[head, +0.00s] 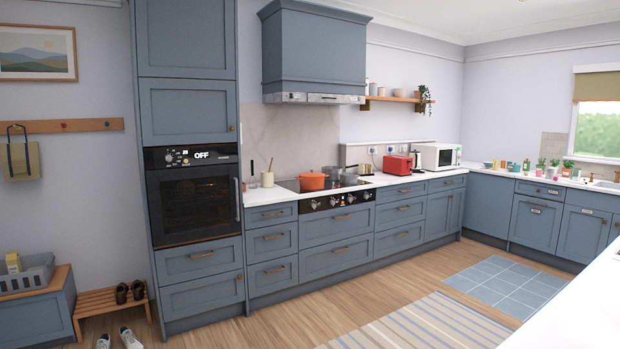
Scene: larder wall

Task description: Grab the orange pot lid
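An orange pot (312,183) stands on the left part of the black hob, against the far wall of the kitchen. Its orange lid (312,175) appears to sit on top of it, though it is small at this distance. Neither of my grippers is in the head view.
The hob (340,182) is set in a white counter (268,194) above blue drawers. A utensil pot (267,179) stands left of the pot, a red toaster (397,165) to the right. The wooden floor (270,325) is open, with a striped rug (425,325). A white worktop (575,310) edges the lower right.

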